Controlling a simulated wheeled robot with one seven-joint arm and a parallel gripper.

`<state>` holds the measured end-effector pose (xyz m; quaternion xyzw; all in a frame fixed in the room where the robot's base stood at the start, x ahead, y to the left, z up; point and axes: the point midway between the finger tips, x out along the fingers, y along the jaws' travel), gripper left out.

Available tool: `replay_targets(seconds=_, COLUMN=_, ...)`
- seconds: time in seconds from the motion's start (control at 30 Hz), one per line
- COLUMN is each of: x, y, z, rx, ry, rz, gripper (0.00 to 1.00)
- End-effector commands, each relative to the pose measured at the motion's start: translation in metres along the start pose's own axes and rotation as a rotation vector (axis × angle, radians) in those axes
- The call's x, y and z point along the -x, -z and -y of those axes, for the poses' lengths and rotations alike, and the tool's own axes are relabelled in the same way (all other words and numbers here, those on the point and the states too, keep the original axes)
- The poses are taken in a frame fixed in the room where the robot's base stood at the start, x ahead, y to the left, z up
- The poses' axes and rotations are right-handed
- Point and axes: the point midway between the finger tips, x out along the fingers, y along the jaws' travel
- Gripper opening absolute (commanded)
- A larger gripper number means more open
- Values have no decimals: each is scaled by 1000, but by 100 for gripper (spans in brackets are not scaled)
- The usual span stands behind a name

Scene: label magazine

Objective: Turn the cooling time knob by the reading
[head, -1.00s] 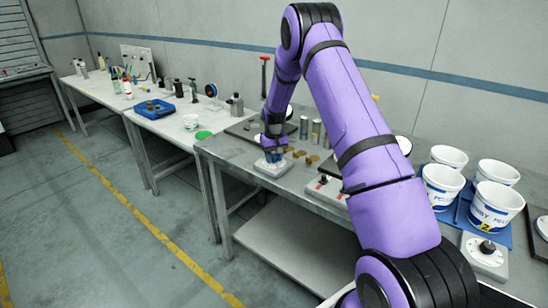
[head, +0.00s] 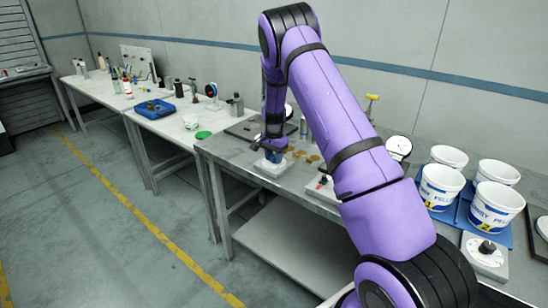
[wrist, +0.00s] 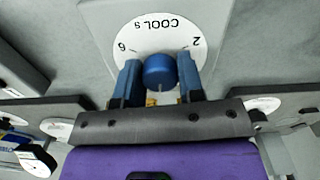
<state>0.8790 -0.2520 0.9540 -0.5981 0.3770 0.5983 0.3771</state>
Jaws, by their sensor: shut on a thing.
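The cooling time knob (wrist: 160,72) is a blue cylinder on a white dial (wrist: 168,32) marked "COOL s", with 6 at the left and 2 at the right. My gripper (wrist: 159,82) is shut on the knob, one blue finger on each side. Its pointer mark cannot be made out. In the head view, my gripper (head: 273,153) is over the pale dial box (head: 272,168) at the front of the metal bench, and the knob itself is hidden. A round white gauge (head: 398,147) stands further right; its reading is too small to tell.
Several white pellet tubs (head: 440,186) stand on blue mats at the right. Another dial box with a dark knob (head: 486,250) lies in front of them. Small brownish parts lie on the bench just right of my gripper. My purple arm covers the bench middle.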

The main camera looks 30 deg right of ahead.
Motion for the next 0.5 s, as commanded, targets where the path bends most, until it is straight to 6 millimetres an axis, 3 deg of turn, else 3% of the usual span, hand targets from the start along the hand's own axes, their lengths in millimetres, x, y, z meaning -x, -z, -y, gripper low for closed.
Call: replay_targets(seconds=0.5, x=0, y=0, z=1, rx=-350, ry=1, rz=-1, gripper=12)
